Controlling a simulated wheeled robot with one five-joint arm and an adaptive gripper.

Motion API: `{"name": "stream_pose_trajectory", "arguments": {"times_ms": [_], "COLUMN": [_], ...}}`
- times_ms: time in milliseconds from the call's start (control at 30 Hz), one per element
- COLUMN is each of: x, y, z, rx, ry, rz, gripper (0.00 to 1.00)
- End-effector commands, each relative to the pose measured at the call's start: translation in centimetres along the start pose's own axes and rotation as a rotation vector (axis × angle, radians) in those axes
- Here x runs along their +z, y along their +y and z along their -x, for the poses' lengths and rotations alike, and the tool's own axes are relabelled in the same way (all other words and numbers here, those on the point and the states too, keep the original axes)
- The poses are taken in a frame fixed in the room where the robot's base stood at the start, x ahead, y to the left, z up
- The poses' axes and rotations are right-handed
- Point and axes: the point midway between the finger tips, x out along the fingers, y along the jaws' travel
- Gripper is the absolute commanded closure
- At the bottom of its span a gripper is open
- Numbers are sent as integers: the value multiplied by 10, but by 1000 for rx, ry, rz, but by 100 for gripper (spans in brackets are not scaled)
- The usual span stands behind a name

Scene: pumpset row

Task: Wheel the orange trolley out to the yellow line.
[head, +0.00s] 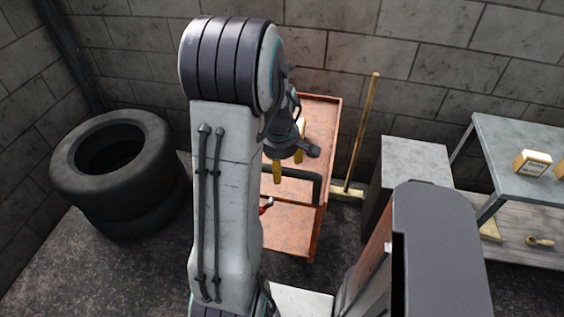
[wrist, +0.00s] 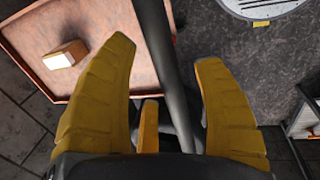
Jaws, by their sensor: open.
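The orange trolley (head: 318,140) stands near the block wall in the head view, partly hidden behind my arm. Its orange tray (wrist: 30,45) fills the upper left of the wrist view, with a small brown box (wrist: 65,55) on it. The dark handle bar (head: 316,186) is at the trolley's near end. My gripper (head: 288,160) is over this end, fingers pointing down. In the wrist view my gripper (wrist: 163,55) is open, and the handle bar (wrist: 157,40) runs between its yellow fingers. I cannot tell if they touch it. I cannot make out the yellow line.
Stacked black tyres (head: 115,170) stand left of the trolley. A broom (head: 362,130) leans on the wall at its right, beside a grey cabinet (head: 415,160). A metal bench (head: 505,140) with small boxes is at far right. Dark floor shows between tyres and trolley.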

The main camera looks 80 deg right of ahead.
Motion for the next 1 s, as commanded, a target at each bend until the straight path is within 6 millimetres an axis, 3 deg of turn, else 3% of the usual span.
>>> {"name": "stream_pose_trajectory", "arguments": {"times_ms": [233,633,1000], "x": [0,0,0], "y": [0,0,0], "z": [-19,-22,-22], "rx": [0,1,1], "ry": [0,0,0], "rz": [-1,-1,-1], "gripper": [38,38,71]}}
